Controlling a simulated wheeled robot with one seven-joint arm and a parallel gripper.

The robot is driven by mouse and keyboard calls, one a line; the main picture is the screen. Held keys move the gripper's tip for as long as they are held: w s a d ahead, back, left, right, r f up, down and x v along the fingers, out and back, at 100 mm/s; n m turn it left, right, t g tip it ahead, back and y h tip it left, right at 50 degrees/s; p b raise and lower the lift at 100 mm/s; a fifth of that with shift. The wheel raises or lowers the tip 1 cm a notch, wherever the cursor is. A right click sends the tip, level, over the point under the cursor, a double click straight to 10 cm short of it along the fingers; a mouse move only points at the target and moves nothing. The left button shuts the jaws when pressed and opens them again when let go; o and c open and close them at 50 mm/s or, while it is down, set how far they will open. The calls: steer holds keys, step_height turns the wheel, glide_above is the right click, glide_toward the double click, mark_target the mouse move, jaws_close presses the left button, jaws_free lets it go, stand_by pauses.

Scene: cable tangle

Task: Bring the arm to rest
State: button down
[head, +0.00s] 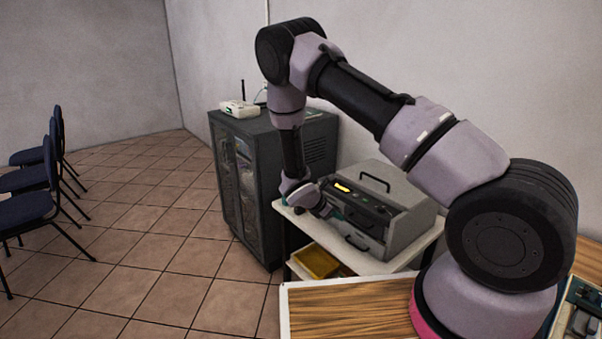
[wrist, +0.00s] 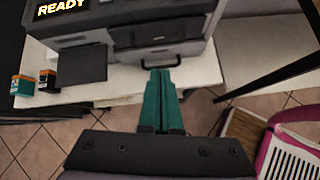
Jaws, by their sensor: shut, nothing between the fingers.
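My gripper (head: 334,213) is at the end of my arm, which reaches out over the white table in the head view. It is in front of the grey machine (head: 403,226). In the wrist view, the two teal fingers of my gripper (wrist: 161,75) lie side by side, shut and empty. Their tips are close to the dark handle (wrist: 160,62) on the machine's front; whether they touch it I cannot tell. The machine (wrist: 200,22) has a lit display (wrist: 63,6) reading READY.
The white table (head: 376,266) has a yellow tray (head: 316,262) below its top. A dark cabinet (head: 262,190) with a white router (head: 239,108) on it stands behind. Blue chairs (head: 28,208) stand far left, with open tiled floor between.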

steer(key=s+d+r+m+g+y, duration=0.1)
steer(key=s+d+r+m+y, duration=0.15)
steer(key=r+m, duration=0.85)
steer(key=s+d+r+m+g+y, duration=0.1)
steer(key=s+d+r+m, duration=0.3)
steer(key=r, duration=1.5)
steer(key=s+a+r+m+t+y, duration=0.1)
steer(key=s+r+m+t+y, duration=0.3)
steer(key=s+r+m, duration=0.7)
steer(key=shift+s+a+r+y, duration=0.4)
steer(key=shift+s+r+y, duration=0.95)
steer(key=shift+s+r, duration=3.25)
steer(key=shift+s+f+t, duration=0.3)
steer(key=shift+s+f, duration=0.1)
